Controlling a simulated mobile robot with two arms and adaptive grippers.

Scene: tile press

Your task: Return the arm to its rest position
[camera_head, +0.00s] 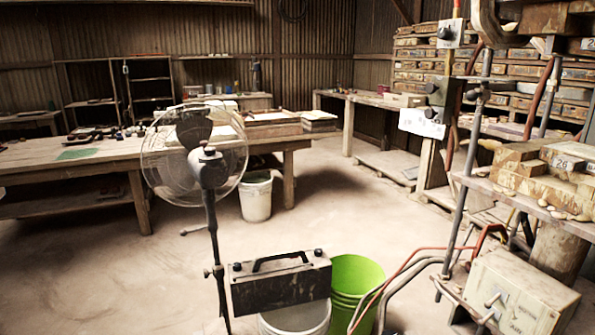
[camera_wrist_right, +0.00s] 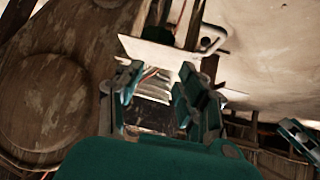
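My right gripper (camera_wrist_right: 160,98) shows in the right wrist view with its two teal-padded fingers apart. A gap lies between them, and I see nothing clasped there. A white plate and a ribbed metal part show beyond the fingertips; their distance is unclear. A teal and dark piece at the right edge of that view looks like part of my left gripper (camera_wrist_right: 300,140), but too little shows to tell its state. Neither gripper is in the head view.
In the head view, a press stand with a shelf (camera_head: 545,208) fills the right side. A fan (camera_head: 205,165), a black box (camera_head: 280,283), a green bucket (camera_head: 355,280) and hoses stand in front. A long wooden table (camera_head: 100,153) is at the left.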

